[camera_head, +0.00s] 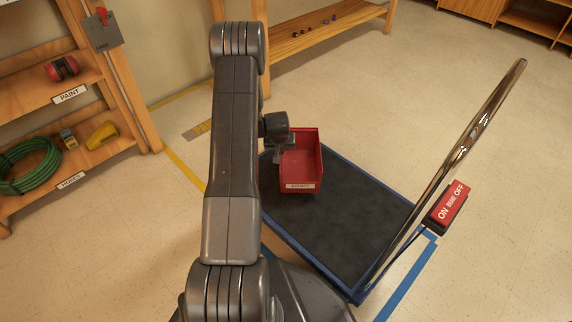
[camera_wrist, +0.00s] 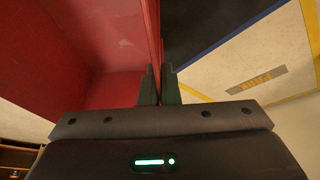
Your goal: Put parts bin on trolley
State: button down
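The red parts bin (camera_head: 301,172), with a white label on its front, is upright over the far left part of the trolley's dark deck (camera_head: 335,220). I cannot tell whether its base touches the deck. My gripper (camera_head: 288,140) is at the bin's left side. In the wrist view my gripper (camera_wrist: 160,82) has its two dark fingers on either side of the thin red wall of the bin (camera_wrist: 100,45), closed on it. The deck (camera_wrist: 195,30) also shows there, at the top. My arm hides part of the trolley's left side.
The trolley's metal handle (camera_head: 470,135) rises on the right. A red brake pedal (camera_head: 450,203) marked ON and OFF sits beside it. A wooden shelf (camera_head: 60,100) with a green hose (camera_head: 30,165) stands left, and a wooden bench (camera_head: 320,30) is behind. Floor to the right is clear.

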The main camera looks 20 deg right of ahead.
jog(key=shift+f+b, duration=0.75)
jog(key=shift+f, duration=1.4)
jog(key=c, duration=2.1)
grip_release()
jog(key=shift+f, duration=0.15)
jog(key=o, duration=0.4)
jog(key=shift+r, duration=0.35)
jog(key=p+v, duration=0.3)
jog(key=v, duration=0.9)
jog(key=shift+p, duration=0.3)
jog(key=shift+w, duration=0.1)
